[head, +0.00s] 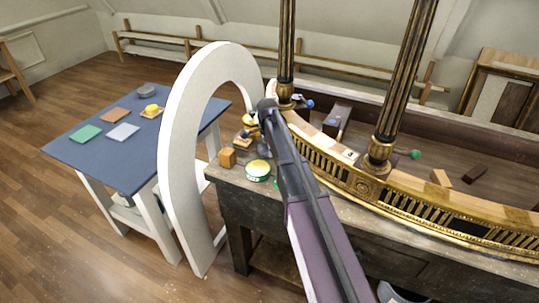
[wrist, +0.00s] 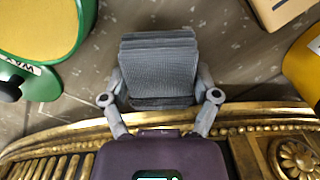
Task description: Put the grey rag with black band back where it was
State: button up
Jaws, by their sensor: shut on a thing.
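In the wrist view, the grey rag with a dark band (wrist: 158,62) is a folded, ribbed pad. My gripper (wrist: 160,82) has a finger at each side of it and is shut on it. The rag is above the grey bench top, beside the gilt console rail (wrist: 70,132); I cannot tell whether it touches the bench. In the head view, my gripper (head: 252,132) is at the bench's left end, largely hidden by my arm, and the rag cannot be made out there.
A green wax tin (head: 258,171) and a wooden block (head: 227,157) stand close by on the bench. A white arch (head: 178,150) rises between the bench and a blue table (head: 80,150). That table holds several cloths, a grey item and a yellow item on a small tray.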

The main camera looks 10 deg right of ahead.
jog(key=shift+f, duration=0.5)
jog(key=shift+f+b, duration=0.15)
jog(key=shift+b, duration=0.25)
jog(key=o, duration=0.8)
jog(key=shift+o, duration=0.2)
jog(key=shift+r, duration=0.2)
notch_tip(320, 180, up, 12)
jog(key=p, duration=1.2)
jog(key=shift+s, duration=0.1)
